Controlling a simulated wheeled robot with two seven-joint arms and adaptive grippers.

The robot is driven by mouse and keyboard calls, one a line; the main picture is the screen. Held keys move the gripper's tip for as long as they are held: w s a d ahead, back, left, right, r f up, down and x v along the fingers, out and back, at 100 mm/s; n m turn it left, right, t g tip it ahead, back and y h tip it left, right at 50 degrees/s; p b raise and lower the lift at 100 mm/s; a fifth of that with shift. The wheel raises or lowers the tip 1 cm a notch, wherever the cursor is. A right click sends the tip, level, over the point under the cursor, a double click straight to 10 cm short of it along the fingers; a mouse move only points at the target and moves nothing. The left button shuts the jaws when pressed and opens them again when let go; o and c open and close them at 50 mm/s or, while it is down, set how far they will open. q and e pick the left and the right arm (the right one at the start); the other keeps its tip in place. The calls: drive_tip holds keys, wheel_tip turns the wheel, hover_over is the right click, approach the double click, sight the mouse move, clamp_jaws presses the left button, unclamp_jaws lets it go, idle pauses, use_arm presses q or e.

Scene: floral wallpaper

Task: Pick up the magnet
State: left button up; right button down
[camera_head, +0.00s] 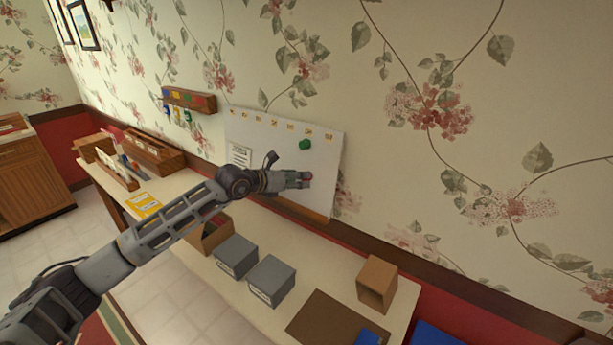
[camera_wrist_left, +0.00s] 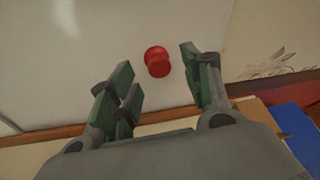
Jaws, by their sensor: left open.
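A red magnet (camera_wrist_left: 157,61) is on the whiteboard (camera_wrist_left: 75,65) in the left wrist view, just beyond and between the fingertips of my left gripper (camera_wrist_left: 155,70). The fingers are spread apart and do not appear to touch it. In the head view my left gripper (camera_head: 302,179) reaches across the whiteboard (camera_head: 325,165), and a bit of red shows at its tips. A green magnet (camera_head: 305,144) sits higher on the board, above the gripper. My right gripper is not in view.
Below the board a long table holds two grey boxes (camera_head: 271,280), an open brown box (camera_head: 377,283), a dark brown mat (camera_head: 325,320) and a yellow booklet (camera_head: 144,205). A wooden key rack (camera_head: 189,99) hangs on the wall to the left.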

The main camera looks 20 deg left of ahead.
use_arm(q)
drive_tip(key=shift+p+x, duration=0.3)
drive_tip(key=shift+x, duration=1.1)
drive_tip(key=c, duration=1)
